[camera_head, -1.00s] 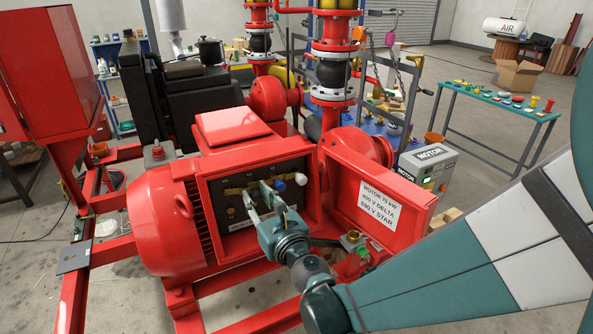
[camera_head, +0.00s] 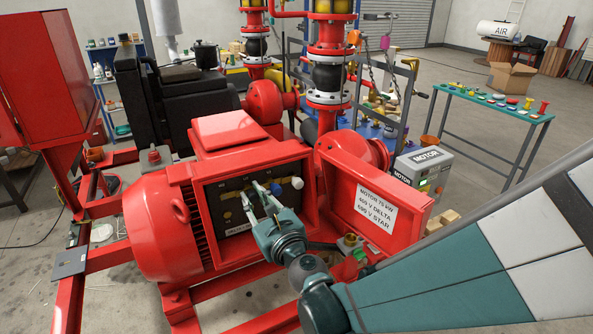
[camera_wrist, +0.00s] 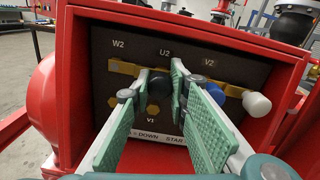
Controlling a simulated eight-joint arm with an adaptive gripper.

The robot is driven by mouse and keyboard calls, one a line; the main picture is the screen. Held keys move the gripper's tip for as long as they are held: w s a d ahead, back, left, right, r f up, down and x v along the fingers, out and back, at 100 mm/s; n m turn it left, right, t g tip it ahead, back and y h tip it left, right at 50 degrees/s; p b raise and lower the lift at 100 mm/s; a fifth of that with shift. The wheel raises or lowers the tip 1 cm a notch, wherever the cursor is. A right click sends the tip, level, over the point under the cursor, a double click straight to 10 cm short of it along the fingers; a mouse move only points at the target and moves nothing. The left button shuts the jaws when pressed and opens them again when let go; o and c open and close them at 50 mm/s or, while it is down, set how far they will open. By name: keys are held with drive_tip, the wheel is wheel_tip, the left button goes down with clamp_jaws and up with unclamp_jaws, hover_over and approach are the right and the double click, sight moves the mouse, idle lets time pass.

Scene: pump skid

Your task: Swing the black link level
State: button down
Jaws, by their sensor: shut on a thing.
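My gripper (camera_wrist: 162,74) is in front of the open red terminal box (camera_head: 310,215), its two pale-tipped fingers pointing at the dark panel. It is shut on the dark knob of the black link (camera_wrist: 160,83), which is mostly hidden between the fingers. A brass bar (camera_wrist: 122,67) runs from below the W2 mark to the fingers, near level with the row of marks. In the head view my gripper (camera_head: 259,202) covers the link. A second brass bar (camera_wrist: 232,91) lies to the right, with a blue knob (camera_wrist: 215,93) and a white knob (camera_wrist: 256,104) near it.
The red box walls (camera_wrist: 85,75) stand close around my fingers. Brass nuts (camera_wrist: 112,102) show low on the panel, above a white label strip (camera_wrist: 172,139). The open cover (camera_head: 405,205) with a motor label is at the right. A teal table (camera_head: 500,103) stands farther off.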

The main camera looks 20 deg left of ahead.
drive_tip(key=c, duration=2.5)
unclamp_jaws()
drive_tip(key=shift+o, duration=0.2)
drive_tip(key=v, duration=1.2)
